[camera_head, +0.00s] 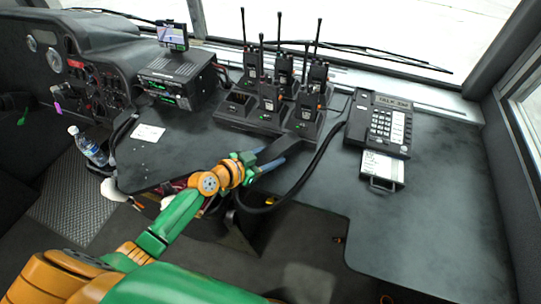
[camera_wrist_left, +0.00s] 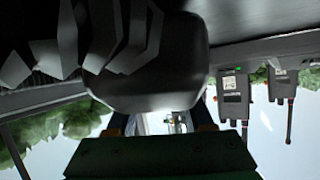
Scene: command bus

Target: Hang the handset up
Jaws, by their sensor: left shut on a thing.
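The black handset fills the upper middle of the left wrist view (camera_wrist_left: 150,72), close in front of the camera. My left gripper (camera_head: 266,162) is shut on the handset and holds it over the front edge of the dash, left of the desk phone. In the head view the handset (camera_head: 282,149) is dark against the dark surface, so its outline and tilt are hard to tell. A thick black cord loops beside the gripper and runs up to the phone. The desk phone (camera_head: 397,125), with keypad and labelled top, sits on the counter to the right. My right gripper is not in view.
A charger rack (camera_head: 249,125) with several upright handheld radios stands just behind the gripper, antennas rising high. A radio unit (camera_head: 177,80) with a small screen is further left. The counter right of the phone is clear.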

